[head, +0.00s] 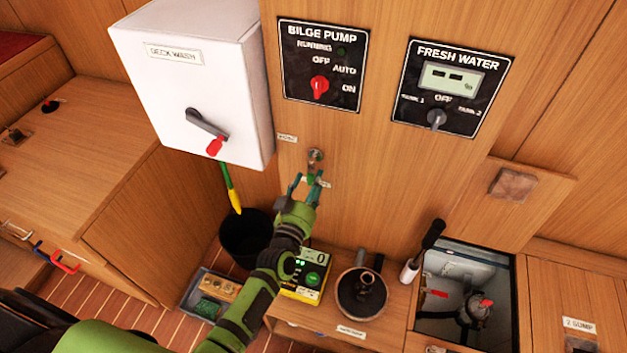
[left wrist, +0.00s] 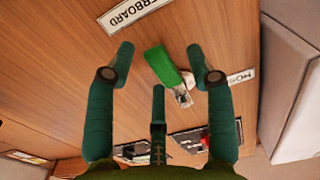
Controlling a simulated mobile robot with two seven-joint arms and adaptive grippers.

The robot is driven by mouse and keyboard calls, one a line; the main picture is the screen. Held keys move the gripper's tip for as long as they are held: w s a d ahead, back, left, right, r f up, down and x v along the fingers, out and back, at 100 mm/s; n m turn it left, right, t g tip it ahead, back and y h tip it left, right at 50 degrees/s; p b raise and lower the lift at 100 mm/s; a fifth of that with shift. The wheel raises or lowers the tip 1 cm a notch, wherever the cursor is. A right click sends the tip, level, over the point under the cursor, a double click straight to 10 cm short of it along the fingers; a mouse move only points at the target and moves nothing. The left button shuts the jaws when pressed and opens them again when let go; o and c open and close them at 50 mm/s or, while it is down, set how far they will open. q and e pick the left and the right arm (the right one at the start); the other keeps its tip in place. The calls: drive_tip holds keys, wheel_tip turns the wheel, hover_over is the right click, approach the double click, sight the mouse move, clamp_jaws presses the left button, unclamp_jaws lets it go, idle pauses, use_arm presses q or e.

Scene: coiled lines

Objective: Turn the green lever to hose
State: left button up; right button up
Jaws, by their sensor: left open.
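The green lever (head: 311,178) sits on a metal fitting on the wood wall and hangs downward in the head view. In the left wrist view the green lever (left wrist: 162,66) points from its metal pivot toward a label ending in "RBOARD" (left wrist: 140,12). The hose label (left wrist: 241,76) is to the right of the pivot; in the head view a small label (head: 287,138) is up and left of the fitting. My left gripper (head: 306,188) is open, its fingers spread around the lever; I cannot tell whether they touch it. My right gripper is not in view.
A white deck wash box (head: 205,85) with a red-tipped handle juts out up and left. Bilge pump (head: 320,65) and fresh water (head: 450,90) panels are above.

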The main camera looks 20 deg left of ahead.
use_arm(q)
drive_tip(key=shift+w, duration=0.6)
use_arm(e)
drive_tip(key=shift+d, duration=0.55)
use_arm(q)
clamp_jaws()
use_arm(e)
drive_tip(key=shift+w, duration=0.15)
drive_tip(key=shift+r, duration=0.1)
